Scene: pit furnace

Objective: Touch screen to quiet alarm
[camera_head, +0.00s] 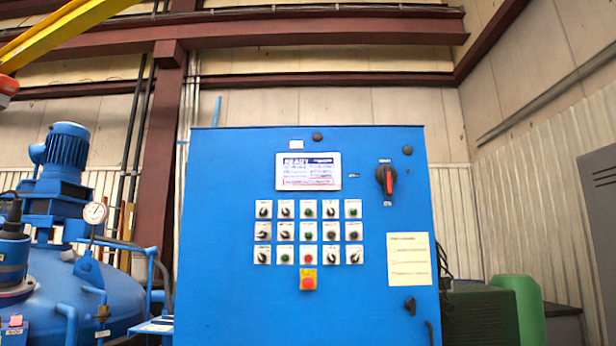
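A blue control cabinet (230,240) stands upright in the middle of the head view. Its screen (308,171) is a small lit rectangle in the upper part of the front, with a dark heading that seems to read "READY", blurred lines of text and a red band along the bottom. Nothing covers the screen. Neither of my grippers shows in this view.
Below the screen are rows of knobs and buttons and a red button on a yellow plate (308,280). A red-handled switch (386,181) sits to the right. A blue furnace vessel (75,290) stands left; a green container (520,310) stands right.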

